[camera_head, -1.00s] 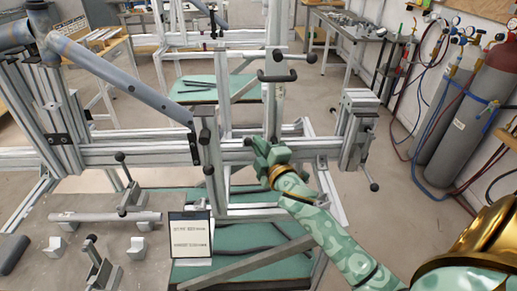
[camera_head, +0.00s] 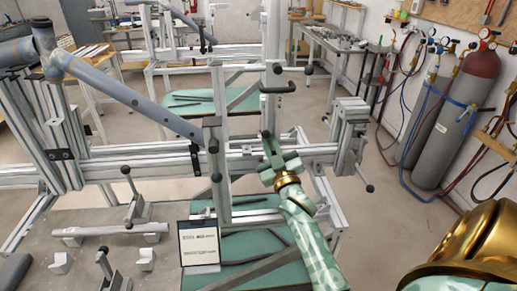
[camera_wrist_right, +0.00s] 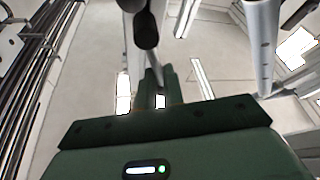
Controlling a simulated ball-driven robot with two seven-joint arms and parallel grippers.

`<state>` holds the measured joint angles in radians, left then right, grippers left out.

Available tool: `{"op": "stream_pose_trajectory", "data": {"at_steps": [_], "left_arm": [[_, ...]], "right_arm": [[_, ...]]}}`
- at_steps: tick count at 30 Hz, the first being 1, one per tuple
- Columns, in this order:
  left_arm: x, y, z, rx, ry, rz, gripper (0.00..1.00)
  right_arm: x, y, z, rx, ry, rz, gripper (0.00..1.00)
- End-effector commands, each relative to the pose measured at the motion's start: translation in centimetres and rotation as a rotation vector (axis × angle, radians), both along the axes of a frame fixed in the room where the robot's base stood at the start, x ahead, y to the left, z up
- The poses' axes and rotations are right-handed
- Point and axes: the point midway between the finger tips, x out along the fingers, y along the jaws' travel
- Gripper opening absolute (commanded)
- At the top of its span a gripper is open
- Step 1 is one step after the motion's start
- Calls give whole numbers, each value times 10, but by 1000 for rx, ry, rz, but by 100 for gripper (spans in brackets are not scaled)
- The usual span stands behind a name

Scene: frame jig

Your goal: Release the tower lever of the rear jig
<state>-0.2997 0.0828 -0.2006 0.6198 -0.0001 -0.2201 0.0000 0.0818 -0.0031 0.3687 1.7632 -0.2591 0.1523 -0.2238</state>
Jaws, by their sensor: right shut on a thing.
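The rear jig's upright tower (camera_head: 272,50) rises from the long aluminium cross beam near the picture's middle. It carries a black bow handle (camera_head: 278,88) and a ball-ended lever higher up. My right gripper (camera_head: 271,150), green with a gold wrist, is at the tower's foot in front of the beam. It is shut on the tower lever, whose dark tip (camera_head: 266,134) shows just above the fingers. In the right wrist view, a dark rounded lever end (camera_wrist_right: 146,32) is close beyond the dark green gripper body. The fingers partly hide the grip. My left gripper is out of view.
A clamp block (camera_head: 349,125) with a lever sits at the beam's right end. Gas cylinders (camera_head: 450,120) stand at right.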

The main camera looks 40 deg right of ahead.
Motion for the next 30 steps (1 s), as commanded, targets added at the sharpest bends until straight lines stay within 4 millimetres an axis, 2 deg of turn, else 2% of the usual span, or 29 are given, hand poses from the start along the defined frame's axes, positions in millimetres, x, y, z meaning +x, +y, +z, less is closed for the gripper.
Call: {"op": "stream_pose_trajectory", "data": {"at_steps": [6, 15, 30], "left_arm": [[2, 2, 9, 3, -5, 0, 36], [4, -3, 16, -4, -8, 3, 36], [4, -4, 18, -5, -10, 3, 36]], "right_arm": [[-4, -12, 3, 153, -91, 1, 0], [-7, -18, 2, 285, -171, 1, 0], [-9, -21, 1, 333, -201, 1, 0]]}}
